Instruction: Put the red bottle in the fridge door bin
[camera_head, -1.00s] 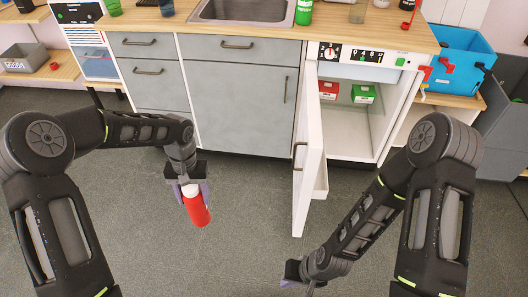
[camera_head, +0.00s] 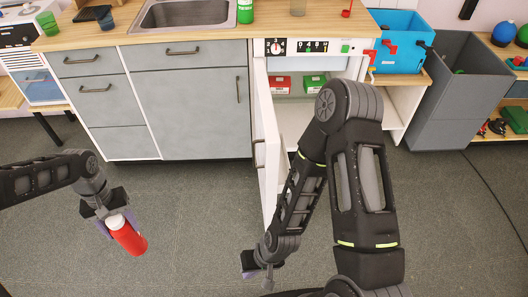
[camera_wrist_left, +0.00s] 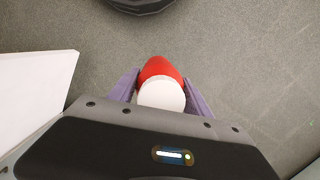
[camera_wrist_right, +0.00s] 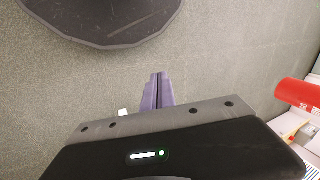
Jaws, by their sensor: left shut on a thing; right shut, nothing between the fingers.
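The red bottle (camera_head: 128,238) with a white cap is held by my left gripper (camera_head: 112,217) above the floor, tilted, at the lower left of the head view. In the left wrist view the red bottle (camera_wrist_left: 160,69) sits between the purple fingers. The fridge (camera_head: 296,115) stands under the counter with its door (camera_head: 266,150) swung open toward me. The door bin is not clearly visible; the door is seen nearly edge-on. My right gripper (camera_head: 255,270) is low, in front of the door, and its fingers (camera_wrist_right: 158,90) are shut and empty in the right wrist view.
My right arm covers part of the fridge opening. Inside are a red box (camera_head: 281,85) and a green box (camera_head: 313,84). A grey bin (camera_head: 447,95) and a blue crate (camera_head: 396,42) stand right of the fridge. The floor (camera_head: 190,200) before the drawers is clear.

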